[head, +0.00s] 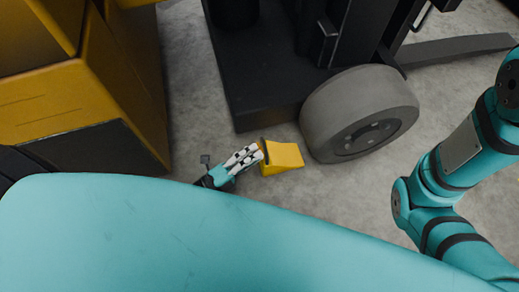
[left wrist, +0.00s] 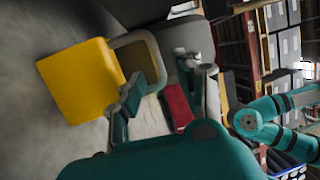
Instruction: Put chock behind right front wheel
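The yellow chock (head: 284,158) lies on the concrete floor, close to the left side of the grey wheel (head: 362,112). I cannot tell if they touch.
The dark truck body (head: 270,60) stands above the wheel, with a fork (head: 460,48) reaching right. A yellow and black machine part (head: 85,110) stands at the left. Bare floor (head: 195,80) lies between them. Shelving with boxes (left wrist: 283,45) stands in the background.

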